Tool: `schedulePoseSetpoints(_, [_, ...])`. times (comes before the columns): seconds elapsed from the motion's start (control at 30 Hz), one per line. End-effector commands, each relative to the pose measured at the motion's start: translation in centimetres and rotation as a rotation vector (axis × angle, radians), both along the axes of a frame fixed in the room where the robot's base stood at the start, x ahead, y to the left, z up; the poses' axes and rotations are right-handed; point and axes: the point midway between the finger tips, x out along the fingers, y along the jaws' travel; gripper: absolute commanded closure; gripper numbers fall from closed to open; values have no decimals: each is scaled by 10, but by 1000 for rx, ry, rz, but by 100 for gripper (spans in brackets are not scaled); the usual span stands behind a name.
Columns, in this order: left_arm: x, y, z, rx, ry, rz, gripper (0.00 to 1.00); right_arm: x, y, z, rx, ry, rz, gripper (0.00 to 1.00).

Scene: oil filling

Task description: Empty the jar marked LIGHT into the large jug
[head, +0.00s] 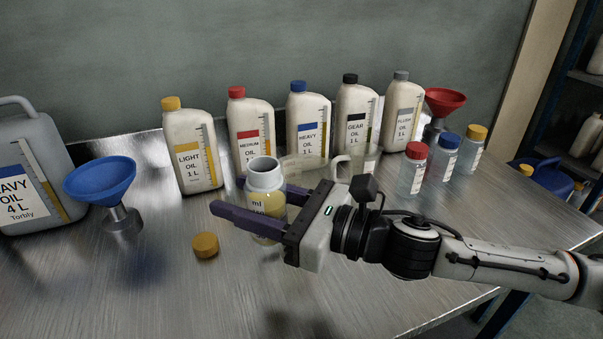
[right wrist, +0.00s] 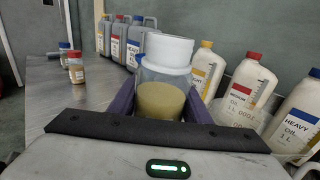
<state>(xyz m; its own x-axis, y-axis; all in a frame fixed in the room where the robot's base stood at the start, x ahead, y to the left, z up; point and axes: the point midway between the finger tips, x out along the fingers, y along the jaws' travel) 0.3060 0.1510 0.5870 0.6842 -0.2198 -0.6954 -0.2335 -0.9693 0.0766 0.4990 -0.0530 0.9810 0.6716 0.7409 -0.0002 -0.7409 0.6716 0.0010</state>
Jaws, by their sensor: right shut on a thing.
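My right gripper (head: 258,207) is shut on a small clear jar (head: 266,190) with a wide white neck. The jar is roughly upright, uncapped, and holds yellowish oil, which also shows in the right wrist view (right wrist: 160,100). Its label is partly hidden, so I cannot read LIGHT on it. A yellow cap (head: 205,245) lies on the table left of the jar. Clear measuring jugs stand behind my gripper: one (head: 303,168) is just behind the jar, another (head: 364,160) to its right. Both are partly hidden, and I cannot tell which is larger. My left gripper is not in view.
A row of oil bottles (head: 192,150) stands along the back. A blue funnel (head: 100,180) and a grey canister (head: 35,180) stand left, a red funnel (head: 444,102) back right. Capped jars (head: 413,168) stand at right. The front left of the metal table (head: 110,290) is clear.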

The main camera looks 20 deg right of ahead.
Motion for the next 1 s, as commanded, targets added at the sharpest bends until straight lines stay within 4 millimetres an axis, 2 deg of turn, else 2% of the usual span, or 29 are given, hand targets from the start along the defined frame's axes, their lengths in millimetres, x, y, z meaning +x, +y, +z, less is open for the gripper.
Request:
schedulePoseSetpoints(0.37, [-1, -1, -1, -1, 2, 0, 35, 1, -1, 2, 22, 24, -2, 82])
schedulePoseSetpoints(0.7, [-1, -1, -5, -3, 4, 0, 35, 4, -4, 6, 125, 138, -1, 82])
schedulePoseSetpoints(1.0, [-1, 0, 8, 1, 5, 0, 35, 8, -8, 28, 226, 249, -2, 82])
